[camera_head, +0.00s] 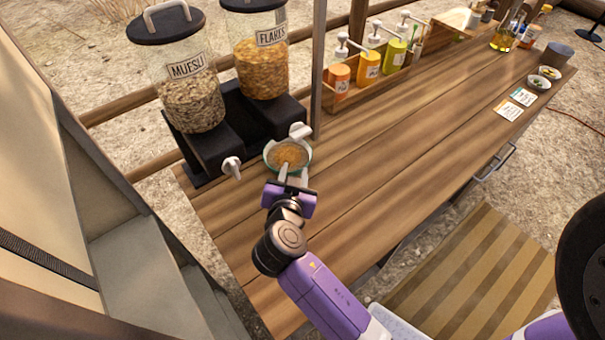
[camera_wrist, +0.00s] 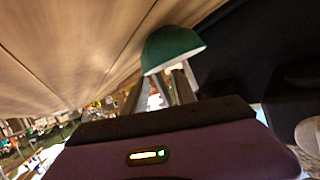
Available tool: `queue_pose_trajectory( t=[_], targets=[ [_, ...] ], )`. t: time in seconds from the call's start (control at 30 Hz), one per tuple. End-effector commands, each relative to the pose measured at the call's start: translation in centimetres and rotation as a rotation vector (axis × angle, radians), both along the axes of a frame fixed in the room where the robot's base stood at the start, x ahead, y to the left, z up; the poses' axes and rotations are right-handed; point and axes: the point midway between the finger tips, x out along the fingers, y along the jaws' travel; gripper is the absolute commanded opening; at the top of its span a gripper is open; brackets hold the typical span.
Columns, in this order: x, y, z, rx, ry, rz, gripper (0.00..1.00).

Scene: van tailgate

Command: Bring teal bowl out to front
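The teal bowl (camera_head: 270,164), filled with golden-brown cereal, stands upright on the wooden counter below the flakes dispenser's spout. In the wrist view its green outer side and pale rim (camera_wrist: 173,52) are just beyond my fingertips. My gripper (camera_head: 293,173) is at the bowl's near rim; one fingertip overlaps the rim in the head view. The fingers (camera_wrist: 160,80) show apart with a gap between them. Whether either finger touches the bowl is not clear.
Muesli (camera_head: 192,95) and flakes (camera_head: 262,65) dispensers stand on a black base (camera_head: 245,125) just behind the bowl, close to my gripper. A post (camera_head: 318,70) and a wooden rack (camera_head: 352,92) with pump bottles stand to the right. The counter's middle (camera_head: 400,150) is clear.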

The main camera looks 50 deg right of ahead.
Motion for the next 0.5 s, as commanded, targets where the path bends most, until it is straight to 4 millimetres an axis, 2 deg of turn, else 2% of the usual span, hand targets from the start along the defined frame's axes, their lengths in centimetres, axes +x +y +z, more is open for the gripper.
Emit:
queue_pose_trajectory(
  t=[0.1, 0.23, 0.5],
  targets=[
    [-1.2, -0.7, -0.2, 0.018, -0.034, -0.093, 0.33],
    [-1.7, -1.2, -0.3, 0.028, -0.056, -0.138, 0.33],
    [-0.6, -4.0, -1.3, 0.030, -0.058, -0.144, 0.33]
  ],
)
